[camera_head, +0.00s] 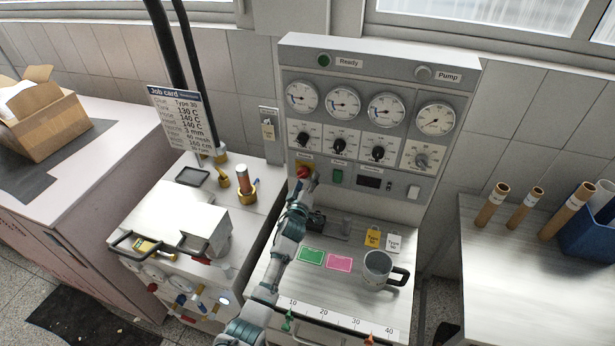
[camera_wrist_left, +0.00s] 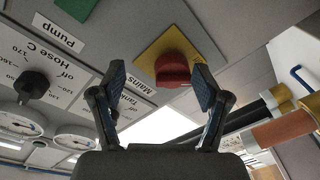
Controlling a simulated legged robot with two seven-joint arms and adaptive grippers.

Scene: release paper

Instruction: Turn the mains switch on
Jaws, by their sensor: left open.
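The mains switch is a red rotary knob (camera_wrist_left: 172,70) on a yellow plate (camera_wrist_left: 150,55), beside a "Mains" label in the left wrist view, which looks upside down. In the head view the red knob (camera_head: 303,172) is at the lower left of the grey control panel (camera_head: 375,60). My left gripper (camera_wrist_left: 160,85) is open, its two fingers spread with the knob showing between their tips, nearer the right-hand one. I cannot tell whether a finger touches it. In the head view the left gripper (camera_head: 310,186) is just below the knob, partly hidden by its wrist. My right gripper is not in view.
A green switch (camera_head: 338,176) and black dials (camera_head: 338,146) are close to the knob. A machine with a job card (camera_head: 177,118) stands left.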

